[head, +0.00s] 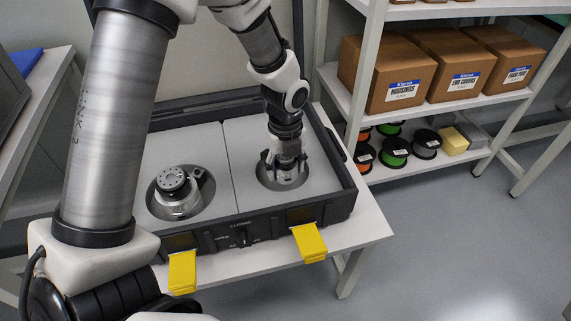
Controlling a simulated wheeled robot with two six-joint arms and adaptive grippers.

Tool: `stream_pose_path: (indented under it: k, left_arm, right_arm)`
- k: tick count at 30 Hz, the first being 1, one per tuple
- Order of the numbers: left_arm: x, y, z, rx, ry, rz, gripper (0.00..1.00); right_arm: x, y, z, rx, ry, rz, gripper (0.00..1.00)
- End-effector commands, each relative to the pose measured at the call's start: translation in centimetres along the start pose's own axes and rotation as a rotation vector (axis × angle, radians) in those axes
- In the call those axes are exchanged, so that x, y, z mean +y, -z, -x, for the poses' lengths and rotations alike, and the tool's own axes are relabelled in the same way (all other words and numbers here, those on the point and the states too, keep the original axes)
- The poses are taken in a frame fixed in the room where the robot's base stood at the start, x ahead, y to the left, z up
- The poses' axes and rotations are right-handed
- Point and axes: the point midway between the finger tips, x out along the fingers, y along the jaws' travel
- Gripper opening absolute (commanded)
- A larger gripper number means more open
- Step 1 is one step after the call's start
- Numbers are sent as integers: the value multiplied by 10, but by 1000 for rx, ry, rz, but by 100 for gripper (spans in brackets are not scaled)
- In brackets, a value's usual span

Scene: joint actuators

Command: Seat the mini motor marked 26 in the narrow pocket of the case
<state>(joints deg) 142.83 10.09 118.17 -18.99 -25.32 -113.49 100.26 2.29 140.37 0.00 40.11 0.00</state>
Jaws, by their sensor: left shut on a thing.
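The open dark case (348,205) sits on a white table, with a grey insert holding two round pockets side by side. My left gripper (286,162) points down into the right pocket (262,178), shut on a silver motor (283,179) whose lower part is inside the pocket. The gripper fingers cover the motor's upper part, and no number on it can be read. I cannot tell whether it touches the pocket floor. My right gripper is out of view.
Two yellow latches (310,243) (183,272) hang open at the case front. The raised lid (210,112) stands behind. A shelf at the right holds brown cartons (400,72) and several spools (395,152). Another table with a blue item (24,60) is at the left.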

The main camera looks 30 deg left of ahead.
Motion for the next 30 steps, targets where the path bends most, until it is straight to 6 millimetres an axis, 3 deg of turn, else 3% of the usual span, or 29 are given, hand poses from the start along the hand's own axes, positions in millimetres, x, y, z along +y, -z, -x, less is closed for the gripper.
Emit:
stream_pose_path:
  k: [30]
  left_arm:
    - [0,0,-30,0,1,0,26]
  right_arm:
    - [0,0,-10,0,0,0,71]
